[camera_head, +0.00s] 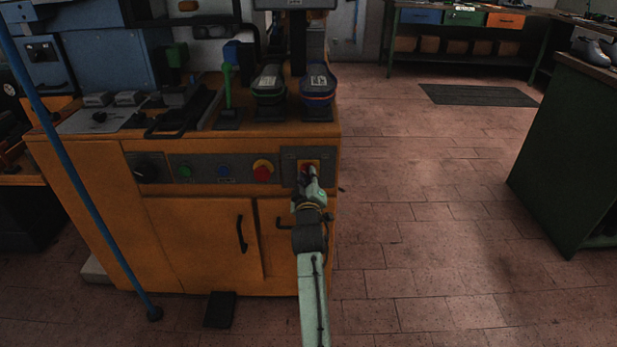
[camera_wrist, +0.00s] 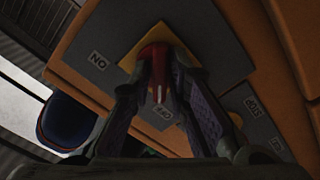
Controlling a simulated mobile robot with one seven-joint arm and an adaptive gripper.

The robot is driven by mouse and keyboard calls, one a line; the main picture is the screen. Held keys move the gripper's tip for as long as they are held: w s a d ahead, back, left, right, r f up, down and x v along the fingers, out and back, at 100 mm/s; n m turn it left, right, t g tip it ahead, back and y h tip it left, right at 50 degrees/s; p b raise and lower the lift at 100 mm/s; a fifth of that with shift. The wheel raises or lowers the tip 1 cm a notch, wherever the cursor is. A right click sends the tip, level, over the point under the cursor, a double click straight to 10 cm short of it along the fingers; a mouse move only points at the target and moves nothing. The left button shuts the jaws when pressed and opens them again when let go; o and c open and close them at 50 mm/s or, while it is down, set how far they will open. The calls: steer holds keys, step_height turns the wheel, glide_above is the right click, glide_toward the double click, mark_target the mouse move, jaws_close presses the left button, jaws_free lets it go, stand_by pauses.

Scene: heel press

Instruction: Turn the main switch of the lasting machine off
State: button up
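The main switch (camera_wrist: 155,54) is a red handle on a yellow plate (camera_wrist: 130,62), set in a grey panel on the lasting machine (camera_head: 200,235). In the wrist view an ON label (camera_wrist: 97,61) lies to the left and an OFF label (camera_wrist: 163,113) lies below the handle. The handle's white mark points down, towards the OFF label. My gripper (camera_wrist: 161,75) has its fingers on both sides of the handle, apparently touching it. In the head view my gripper (camera_head: 308,172) hides most of the switch.
A red emergency button (camera_head: 263,169), blue and green buttons and a black knob (camera_head: 148,167) sit left of the switch. A cabinet handle (camera_head: 283,223) is just below left. A blue pole (camera_head: 85,175) crosses the left side. The floor right of the machine is clear.

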steer(key=shift+o, duration=1.3)
steer(key=s, duration=1.2)
